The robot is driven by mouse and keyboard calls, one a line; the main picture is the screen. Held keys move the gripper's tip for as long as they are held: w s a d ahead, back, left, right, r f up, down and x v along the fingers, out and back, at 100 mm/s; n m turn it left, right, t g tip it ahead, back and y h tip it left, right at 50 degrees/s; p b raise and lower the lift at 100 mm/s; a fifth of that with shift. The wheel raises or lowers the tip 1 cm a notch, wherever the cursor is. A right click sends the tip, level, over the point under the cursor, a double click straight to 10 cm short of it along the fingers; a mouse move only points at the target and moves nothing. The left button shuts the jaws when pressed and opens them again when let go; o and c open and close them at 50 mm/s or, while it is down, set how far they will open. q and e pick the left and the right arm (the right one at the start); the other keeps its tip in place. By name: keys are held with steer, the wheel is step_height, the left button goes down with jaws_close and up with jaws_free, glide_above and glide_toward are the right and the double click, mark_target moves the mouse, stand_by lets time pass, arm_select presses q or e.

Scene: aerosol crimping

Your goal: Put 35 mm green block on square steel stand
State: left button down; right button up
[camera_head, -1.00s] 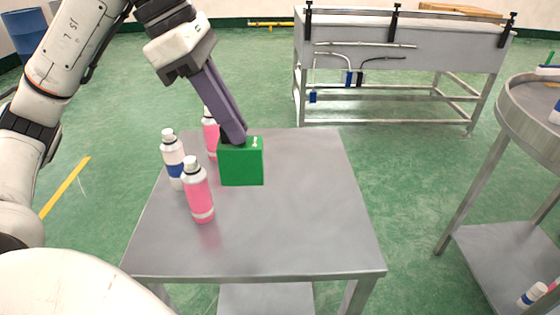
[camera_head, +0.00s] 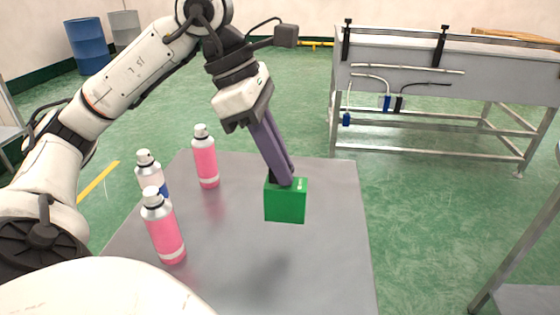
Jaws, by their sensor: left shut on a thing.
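The green block (camera_head: 285,204) is in my left gripper (camera_head: 284,180), which comes down from above and is shut on its top. The block hangs above the square steel stand (camera_head: 318,250), over the right half of its grey top. A dark shadow lies on the top below and in front of the block, apart from it. The fingertips are partly hidden by the block. My right gripper is not in view.
Two pink cans (camera_head: 205,160) (camera_head: 164,232) and a white-blue can (camera_head: 151,176) stand on the left part of the stand top. The right and front of the top are bare. A steel trough table (camera_head: 450,68) stands behind at right.

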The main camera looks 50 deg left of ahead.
mark_target(282, 204)
arm_select(q)
steer(key=shift+f, duration=1.05)
steer(key=shift+w, duration=0.1)
steer(key=shift+f+b, duration=0.1)
steer(key=shift+b, duration=0.25)
steer(key=c, duration=1.8)
jaws_free()
